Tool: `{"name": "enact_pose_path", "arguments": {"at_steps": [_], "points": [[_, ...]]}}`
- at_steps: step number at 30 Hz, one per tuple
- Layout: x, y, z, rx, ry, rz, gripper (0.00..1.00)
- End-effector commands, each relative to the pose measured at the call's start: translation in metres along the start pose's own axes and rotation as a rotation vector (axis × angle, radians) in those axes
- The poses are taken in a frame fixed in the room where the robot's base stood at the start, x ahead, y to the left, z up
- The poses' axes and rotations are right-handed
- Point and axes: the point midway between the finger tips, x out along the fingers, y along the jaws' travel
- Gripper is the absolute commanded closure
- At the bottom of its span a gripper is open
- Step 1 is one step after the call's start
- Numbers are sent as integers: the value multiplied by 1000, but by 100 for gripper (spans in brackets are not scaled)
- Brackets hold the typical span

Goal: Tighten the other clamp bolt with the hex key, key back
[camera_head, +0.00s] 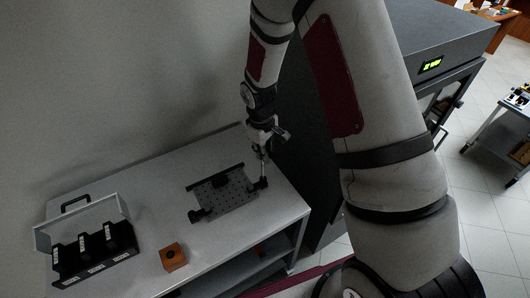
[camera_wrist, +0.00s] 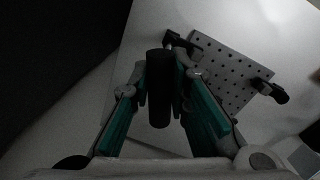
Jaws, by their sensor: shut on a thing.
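My gripper (camera_head: 263,143) is at the right end of the bench, above a grey perforated plate (camera_head: 228,194). In the wrist view my gripper (camera_wrist: 161,88) has its teal fingers shut on a thick black handle (camera_wrist: 158,92), which I take to be the hex key's. In the head view a thin shaft runs down from the gripper toward the black clamp (camera_head: 261,184) at the plate's right side. Whether the tip sits in the bolt is too small to tell. The other black clamp (camera_head: 198,214) is at the plate's front left; it also shows in the wrist view (camera_wrist: 272,92).
An orange block (camera_head: 173,257) with a dark hole stands at the bench front. A dark cabinet (camera_head: 310,135) stands close right of the bench.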

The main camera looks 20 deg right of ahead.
Motion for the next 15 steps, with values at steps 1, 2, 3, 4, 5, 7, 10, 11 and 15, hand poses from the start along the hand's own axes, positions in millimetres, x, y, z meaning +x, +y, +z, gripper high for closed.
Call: {"name": "enact_pose_path", "arguments": {"at_steps": [1,2,3,4,5,7,10,11,15], "points": [[0,1,1,-55,8,0,100],[0,1,1,-82,11,0,100],[0,2,1,-109,13,1,100],[0,2,0,-122,15,1,100],[0,2,0,-130,16,1,100],[0,1,0,-136,16,1,100],[0,1,0,-133,16,1,100],[0,1,0,-133,15,1,100],[0,2,0,-191,23,0,100]]}}
